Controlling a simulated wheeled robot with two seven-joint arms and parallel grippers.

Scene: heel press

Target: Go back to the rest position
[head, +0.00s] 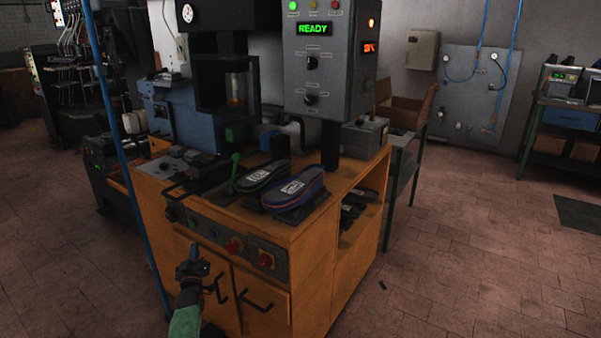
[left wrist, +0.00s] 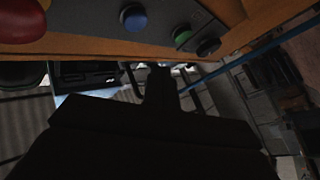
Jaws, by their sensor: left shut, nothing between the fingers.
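My left gripper (head: 193,250) is shut and empty in the head view, in front of the orange cabinet's front face and below the left part of its button panel. In the left wrist view my dark gripper (left wrist: 160,85) points toward the panel's edge, with a blue button (left wrist: 133,18), a green button (left wrist: 182,37) and a black button (left wrist: 208,47) above it. The press machine (head: 235,85) stands on the orange cabinet (head: 310,245). Its control box (head: 318,70) shows a green READY display (head: 313,29). My right gripper does not show in either view.
Two shoe soles (head: 265,175) (head: 293,187) lie on the cabinet top, beside a green-knobbed lever (head: 235,165). A thin blue pole (head: 125,150) stands left of the cabinet. The tiled floor at the right (head: 470,220) is open.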

